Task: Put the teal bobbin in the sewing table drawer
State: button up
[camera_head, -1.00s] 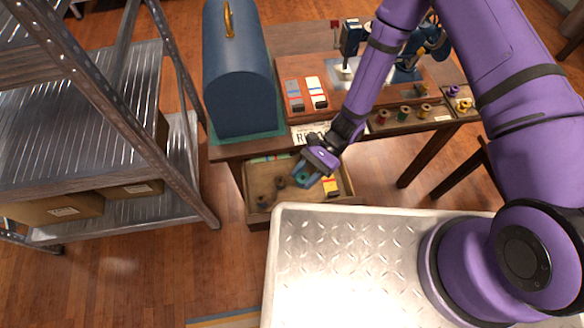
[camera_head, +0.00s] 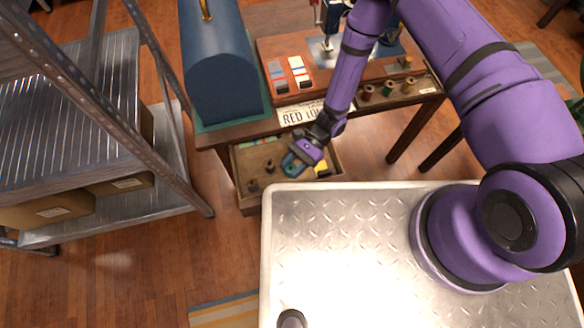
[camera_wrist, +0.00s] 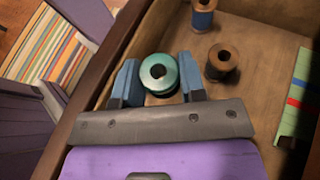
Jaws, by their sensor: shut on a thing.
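The teal bobbin (camera_wrist: 158,73) is between the two blue fingers of my gripper (camera_wrist: 157,82) in the wrist view, with its round top and centre hole facing the camera. My gripper (camera_head: 296,161) is shut on it and points down into the open sewing table drawer (camera_head: 251,202). In the wrist view the bobbin is over the drawer floor (camera_wrist: 265,100), near the drawer's wooden wall (camera_wrist: 108,70). I cannot tell whether it touches the floor. In the head view my gripper mostly hides the bobbin.
In the drawer stand a brown spool (camera_wrist: 221,62) and a blue spool (camera_wrist: 203,15); a striped green item (camera_wrist: 297,100) lies at the right. A blue domed case (camera_head: 222,75) stands on the sewing table. A metal shelf (camera_head: 165,160) stands left of the drawer.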

jog(key=shift+f, duration=0.85)
jog(key=shift+f, duration=0.6)
jog(key=o, duration=0.9)
jog(key=shift+r, duration=0.1)
jog(key=shift+r, duration=0.35)
jog(key=v, duration=0.7)
jog(key=shift+w+d+r, duration=0.15)
jog(key=shift+d+r, duration=0.05)
jog(key=shift+r, duration=0.1)
